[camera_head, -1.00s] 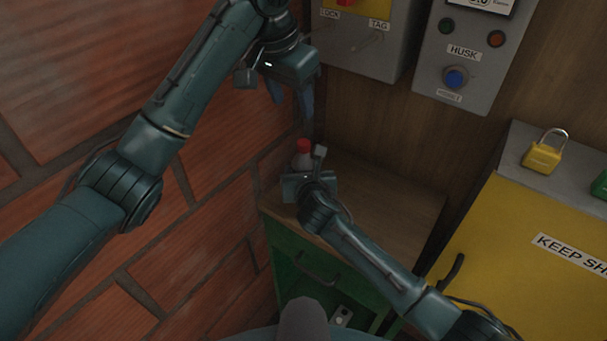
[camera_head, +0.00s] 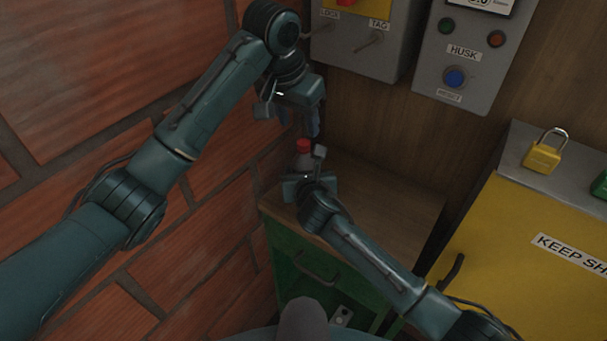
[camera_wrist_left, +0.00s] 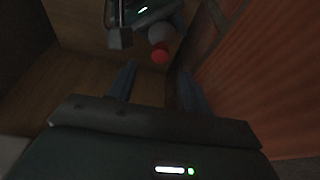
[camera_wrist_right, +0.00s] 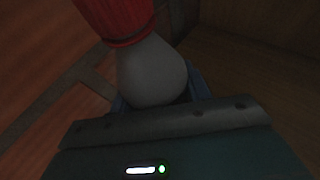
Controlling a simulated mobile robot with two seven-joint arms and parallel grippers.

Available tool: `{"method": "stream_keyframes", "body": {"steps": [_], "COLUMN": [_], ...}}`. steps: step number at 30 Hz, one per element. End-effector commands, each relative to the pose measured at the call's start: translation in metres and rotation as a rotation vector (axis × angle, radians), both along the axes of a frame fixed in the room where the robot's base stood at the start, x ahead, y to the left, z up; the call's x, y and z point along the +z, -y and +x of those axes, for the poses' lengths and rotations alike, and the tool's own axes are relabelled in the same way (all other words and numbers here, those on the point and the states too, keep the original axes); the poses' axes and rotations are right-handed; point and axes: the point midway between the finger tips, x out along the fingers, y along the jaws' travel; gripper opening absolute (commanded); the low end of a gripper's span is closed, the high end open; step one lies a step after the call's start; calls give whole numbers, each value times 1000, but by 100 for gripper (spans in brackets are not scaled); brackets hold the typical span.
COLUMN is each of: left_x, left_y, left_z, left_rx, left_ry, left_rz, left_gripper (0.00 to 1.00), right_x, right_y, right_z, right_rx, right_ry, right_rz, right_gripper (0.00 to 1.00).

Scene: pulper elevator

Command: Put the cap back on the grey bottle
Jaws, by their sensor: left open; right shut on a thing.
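The grey bottle (camera_head: 301,161) stands on the wooden top of the cabinet near the brick wall, with the red cap (camera_head: 303,145) at its top. My right gripper (camera_head: 300,178) is shut on the bottle; the right wrist view shows the grey body (camera_wrist_right: 150,72) between its fingers and the red cap (camera_wrist_right: 115,18) against its top. Whether the cap is seated I cannot tell. My left gripper (camera_head: 308,122) is open just above the cap, fingers pointing down. In the left wrist view the red cap (camera_wrist_left: 160,54) lies beyond the open fingers (camera_wrist_left: 157,85), apart from them.
The green cabinet (camera_head: 300,262) has a wooden top (camera_head: 385,205) that is clear to the right. The brick wall (camera_head: 215,225) is close on the left. Grey switch boxes (camera_head: 375,45) hang behind, and a yellow box (camera_head: 525,240) stands at right.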

Motion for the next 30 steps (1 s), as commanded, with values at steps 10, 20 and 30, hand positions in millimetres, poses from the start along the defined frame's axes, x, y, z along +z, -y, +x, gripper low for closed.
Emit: {"method": "stream_keyframes", "body": {"steps": [10, 20, 30], "left_x": [-46, -52, -52], "left_y": [8, 9, 9], "left_z": [12, 14, 14], "left_rx": [-1, -1, -1], "left_ry": [0, 1, 2], "left_rz": [2, 0, 1], "left_gripper": [50, 50, 29], "right_x": [0, 0, 0], "right_y": [0, 0, 0], "right_z": [0, 0, 0], "right_rx": [0, 0, 0], "right_ry": [1, 1, 1], "right_rz": [0, 0, 0], "right_gripper": [0, 0, 0]}}
